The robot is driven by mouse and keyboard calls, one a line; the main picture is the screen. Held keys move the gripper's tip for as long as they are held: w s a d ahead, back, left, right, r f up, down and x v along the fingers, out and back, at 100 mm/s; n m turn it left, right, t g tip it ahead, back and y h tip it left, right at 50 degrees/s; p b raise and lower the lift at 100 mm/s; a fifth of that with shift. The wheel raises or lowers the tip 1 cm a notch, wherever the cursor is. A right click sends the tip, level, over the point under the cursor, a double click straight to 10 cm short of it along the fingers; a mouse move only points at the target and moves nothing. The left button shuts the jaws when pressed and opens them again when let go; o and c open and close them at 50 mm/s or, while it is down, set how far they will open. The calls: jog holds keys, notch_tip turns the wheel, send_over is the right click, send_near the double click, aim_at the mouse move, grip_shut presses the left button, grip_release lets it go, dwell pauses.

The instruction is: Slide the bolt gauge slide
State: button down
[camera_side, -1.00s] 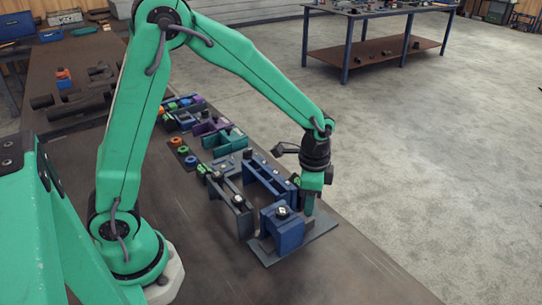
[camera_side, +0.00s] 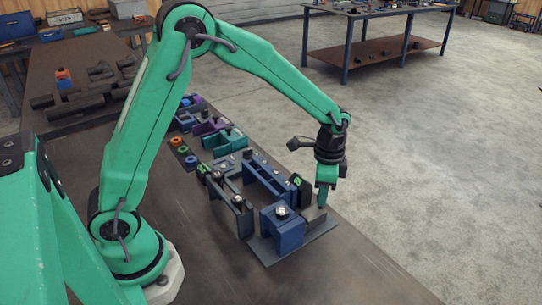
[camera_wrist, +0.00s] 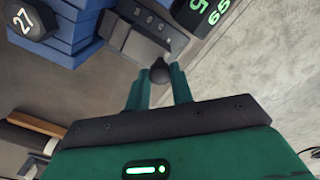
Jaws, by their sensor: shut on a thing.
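The bolt gauge is a blue block (camera_side: 283,232) with a dark knob on top, standing on a grey plate (camera_side: 318,238). Its grey slide (camera_side: 314,214) sticks out on the right side of the block. In the wrist view the slide (camera_wrist: 140,40) is a grey bar with small marks and a dark round knob (camera_wrist: 160,71) at its end. My gripper (camera_side: 322,201) is at that outer end, fingers pointing down. In the wrist view my gripper (camera_wrist: 159,80) has its two green fingers shut on the knob. The slide's inner part is hidden in the block.
A dark display box with green digits (camera_wrist: 205,14) stands close to the slide. Behind are a long blue fixture (camera_side: 268,182) and a grey upright fixture (camera_side: 231,203). The bench edge (camera_side: 375,244) is close on the right; the bench front is clear.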

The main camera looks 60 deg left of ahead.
jog(key=shift+w, duration=0.35)
jog(key=c, duration=1.6)
grip_release()
jog(key=o, duration=0.4)
jog(key=shift+s, duration=0.1)
jog(key=shift+r, duration=3.95)
